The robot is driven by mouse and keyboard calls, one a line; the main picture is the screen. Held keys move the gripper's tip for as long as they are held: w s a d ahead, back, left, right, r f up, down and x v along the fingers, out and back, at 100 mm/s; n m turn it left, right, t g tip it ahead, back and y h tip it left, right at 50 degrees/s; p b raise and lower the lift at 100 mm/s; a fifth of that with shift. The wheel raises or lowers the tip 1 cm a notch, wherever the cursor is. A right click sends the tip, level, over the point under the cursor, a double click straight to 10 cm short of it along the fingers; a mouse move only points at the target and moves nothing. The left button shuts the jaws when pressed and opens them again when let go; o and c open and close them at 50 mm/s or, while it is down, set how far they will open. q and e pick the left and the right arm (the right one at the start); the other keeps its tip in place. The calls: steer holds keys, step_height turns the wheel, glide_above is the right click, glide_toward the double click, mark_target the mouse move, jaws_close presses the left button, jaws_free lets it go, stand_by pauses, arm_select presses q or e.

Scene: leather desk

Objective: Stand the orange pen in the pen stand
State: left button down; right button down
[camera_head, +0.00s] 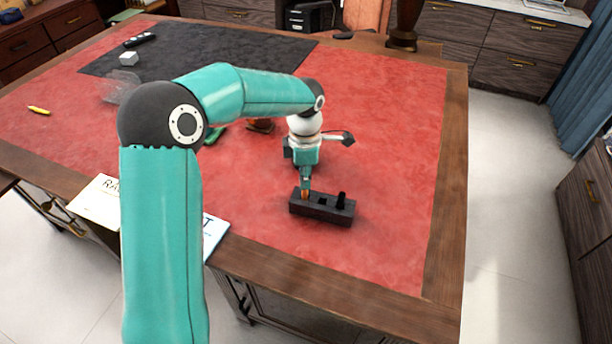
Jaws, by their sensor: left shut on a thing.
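The dark pen stand (320,208) is a long block near the front of the red desk top. My left gripper (305,188) points down over its left end and is shut on the orange pen (305,195). Only a short orange part shows, between the fingertips and the stand. The pen looks upright at the left hole, with its lower end hidden, so I cannot tell how deep it sits. The middle hole looks empty, and a black upright thing (341,199) stands at the right hole. My right gripper is not in view.
Behind my left arm lie a green thing (214,135) and a brown thing (261,126). The red surface right of the stand is clear.

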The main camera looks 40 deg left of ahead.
arm_select(q)
steer(key=c, duration=1.2)
jaws_free()
steer(key=shift+o, duration=0.2)
step_height(320, 180, up, 12)
steer(key=shift+r, duration=0.1)
